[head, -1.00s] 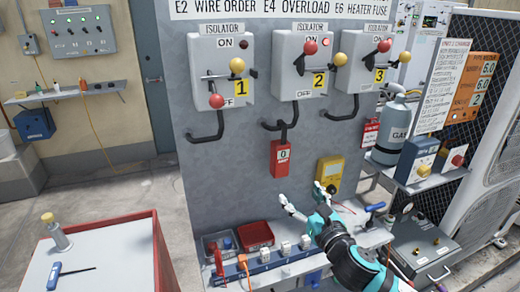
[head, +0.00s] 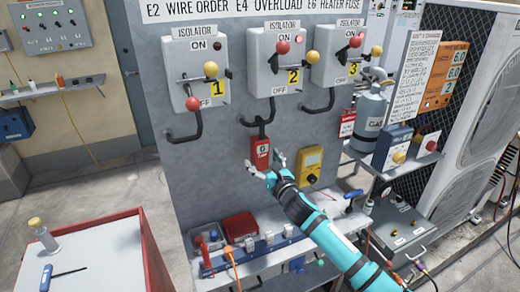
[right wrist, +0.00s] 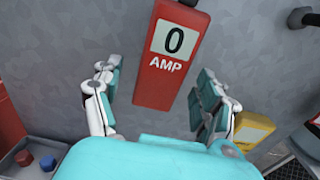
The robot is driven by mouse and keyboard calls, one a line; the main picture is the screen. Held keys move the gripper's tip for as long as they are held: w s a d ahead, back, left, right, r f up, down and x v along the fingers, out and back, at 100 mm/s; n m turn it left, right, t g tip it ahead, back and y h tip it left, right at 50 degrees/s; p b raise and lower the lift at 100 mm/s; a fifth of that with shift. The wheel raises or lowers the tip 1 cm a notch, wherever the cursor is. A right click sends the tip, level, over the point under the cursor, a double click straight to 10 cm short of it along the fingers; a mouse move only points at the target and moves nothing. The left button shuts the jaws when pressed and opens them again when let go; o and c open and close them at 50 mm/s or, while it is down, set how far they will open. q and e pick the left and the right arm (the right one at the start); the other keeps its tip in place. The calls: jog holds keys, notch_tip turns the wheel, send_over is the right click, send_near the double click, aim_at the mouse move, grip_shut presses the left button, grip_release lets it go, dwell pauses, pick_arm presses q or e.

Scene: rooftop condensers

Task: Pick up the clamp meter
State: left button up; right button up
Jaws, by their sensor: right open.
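The clamp meter (head: 260,150) is a red block with a white display reading 0. It hangs upright on the grey panel, below the black cable of isolator 2. My right gripper (head: 265,164) is open at the meter's lower end. In the right wrist view its fingers (right wrist: 157,90) stand on both sides of the meter's lower part, with gaps visible. My left gripper is not in view.
A yellow meter (head: 309,163) is on the panel just right of the gripper. Below is a shelf with a red tray (head: 240,225) and sockets (head: 268,238). A gas bottle (head: 371,110) stands at right. A red-edged cart (head: 110,255) is at lower left.

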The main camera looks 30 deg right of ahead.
jog(key=shift+w+d, duration=0.1)
jog(key=shift+w, duration=1.1)
jog(key=shift+w+f, duration=0.1)
jog(key=shift+w, duration=0.2)
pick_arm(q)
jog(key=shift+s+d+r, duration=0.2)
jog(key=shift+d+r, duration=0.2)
pick_arm(e)
jog(key=shift+c, duration=1)
jog(key=c, duration=1.2)
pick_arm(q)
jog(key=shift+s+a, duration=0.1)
pick_arm(e)
jog(key=shift+c, duration=0.2)
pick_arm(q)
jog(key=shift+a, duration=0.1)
pick_arm(e)
jog(key=shift+r, duration=0.2)
